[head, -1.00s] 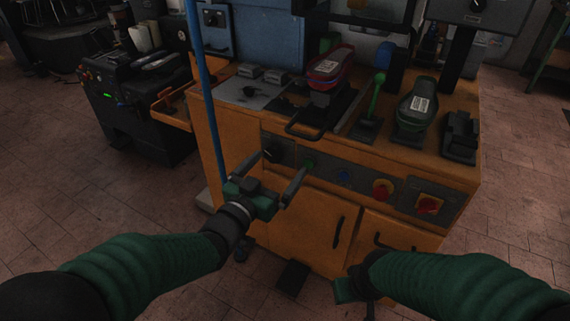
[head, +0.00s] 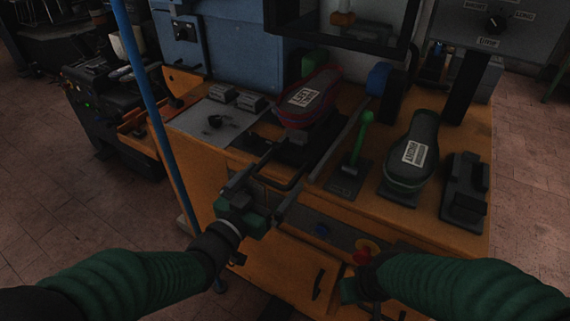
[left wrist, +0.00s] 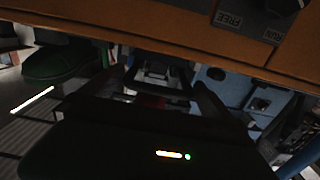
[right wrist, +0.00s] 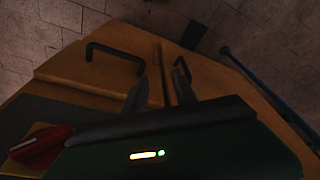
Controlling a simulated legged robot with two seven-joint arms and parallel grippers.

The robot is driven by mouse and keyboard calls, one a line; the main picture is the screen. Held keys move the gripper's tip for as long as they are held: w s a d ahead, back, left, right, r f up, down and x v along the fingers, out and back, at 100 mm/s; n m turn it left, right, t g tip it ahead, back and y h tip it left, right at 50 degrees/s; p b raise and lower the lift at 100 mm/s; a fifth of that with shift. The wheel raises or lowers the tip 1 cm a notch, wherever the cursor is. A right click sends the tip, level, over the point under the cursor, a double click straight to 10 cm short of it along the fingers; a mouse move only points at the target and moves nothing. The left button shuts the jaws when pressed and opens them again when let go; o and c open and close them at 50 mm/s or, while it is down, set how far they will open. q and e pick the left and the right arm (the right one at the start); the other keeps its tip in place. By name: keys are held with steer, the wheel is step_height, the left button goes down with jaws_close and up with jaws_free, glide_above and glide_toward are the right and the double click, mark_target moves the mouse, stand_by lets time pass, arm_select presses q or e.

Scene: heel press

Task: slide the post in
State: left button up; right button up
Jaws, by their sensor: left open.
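The post (head: 297,137) is a dark block carrying a red-and-grey shoe (head: 306,98) with a white label, above a dark slide on the orange bench. A black loop handle (head: 277,184) sticks out from the slide over the front edge. My left gripper (head: 287,168) is open at this handle, a finger to either side; contact cannot be told. The left wrist view shows its spread fingers (left wrist: 168,88) below the orange edge, with a grey part between them. My right gripper (right wrist: 162,72) has parted, empty fingers near the cabinet doors; the head view mostly hides it.
A green lever (head: 359,140), a green-grey shoe (head: 411,150) and a black block (head: 465,188) stand right of the slide. A red knob (right wrist: 40,145) is near my right gripper.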

mark_target(297, 153)
arm_select(q)
steer(key=shift+w+d, duration=0.15)
steer(key=shift+d, duration=0.35)
steer(key=shift+a+r, duration=0.15)
steer(key=shift+a, duration=0.4)
steer(key=shift+s+a, duration=0.2)
steer(key=shift+c, duration=2.6)
steer(key=shift+w+d, duration=0.1)
steer(key=shift+d, duration=0.35)
steer(key=c, duration=0.7)
steer(key=shift+a, duration=0.1)
steer(key=c, duration=0.5)
steer(key=x, duration=1.2)
steer(key=shift+f, duration=0.25)
steer(key=shift+c, duration=0.2)
arm_select(e)
steer(key=shift+w+d, duration=0.15)
